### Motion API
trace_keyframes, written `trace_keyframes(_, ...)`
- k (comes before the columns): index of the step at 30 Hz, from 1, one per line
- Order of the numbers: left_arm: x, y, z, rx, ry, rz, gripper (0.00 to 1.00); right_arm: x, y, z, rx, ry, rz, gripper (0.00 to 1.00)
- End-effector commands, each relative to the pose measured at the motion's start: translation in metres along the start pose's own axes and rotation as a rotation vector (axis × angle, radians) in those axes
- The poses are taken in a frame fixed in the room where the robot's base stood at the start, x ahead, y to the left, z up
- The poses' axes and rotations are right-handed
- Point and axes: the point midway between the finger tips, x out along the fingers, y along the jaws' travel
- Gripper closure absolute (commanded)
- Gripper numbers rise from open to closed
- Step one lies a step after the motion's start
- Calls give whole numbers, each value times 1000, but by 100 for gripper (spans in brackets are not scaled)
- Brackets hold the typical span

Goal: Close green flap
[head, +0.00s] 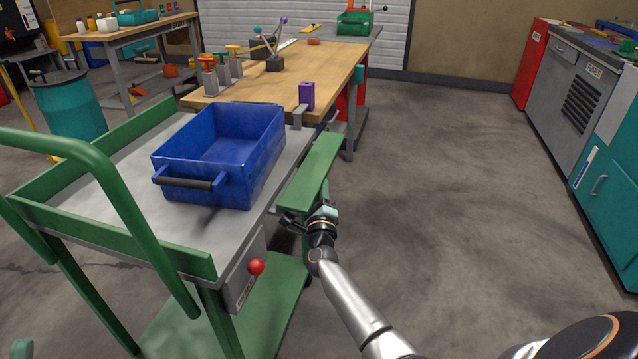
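The green flap (314,172) is a long panel along the right side of a cart with a grey top (105,193). It leans outward from the cart, with its broad face showing from above, unlike the upright green walls on other sides. My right gripper (298,222) is at the flap's near end, low and close beneath its outer edge. I cannot tell whether it touches the flap. Its fingertips are small and partly hidden, so its opening is unclear. My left gripper is not in view.
A blue crate (190,168) with a dark handle stands on the cart. A red ball knob (256,267) sticks out of the cart's near right side. A wooden workbench (290,85) with a purple block (307,95) stands behind. The floor to the right is clear.

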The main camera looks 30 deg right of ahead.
Motion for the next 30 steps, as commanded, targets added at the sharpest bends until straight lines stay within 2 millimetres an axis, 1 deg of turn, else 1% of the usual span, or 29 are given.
trace_keyframes(1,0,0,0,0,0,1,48,0,0,0,0,0,0,75)
trace_keyframes(6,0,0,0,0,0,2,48,0,0,0,0,0,0,94)
trace_keyframes(8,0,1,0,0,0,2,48,0,0,0,0,0,0,100)
trace_keyframes(23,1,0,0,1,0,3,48,-1,0,0,-1,0,1,100)
trace_keyframes(30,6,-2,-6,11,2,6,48,0,-3,1,-27,0,12,100)
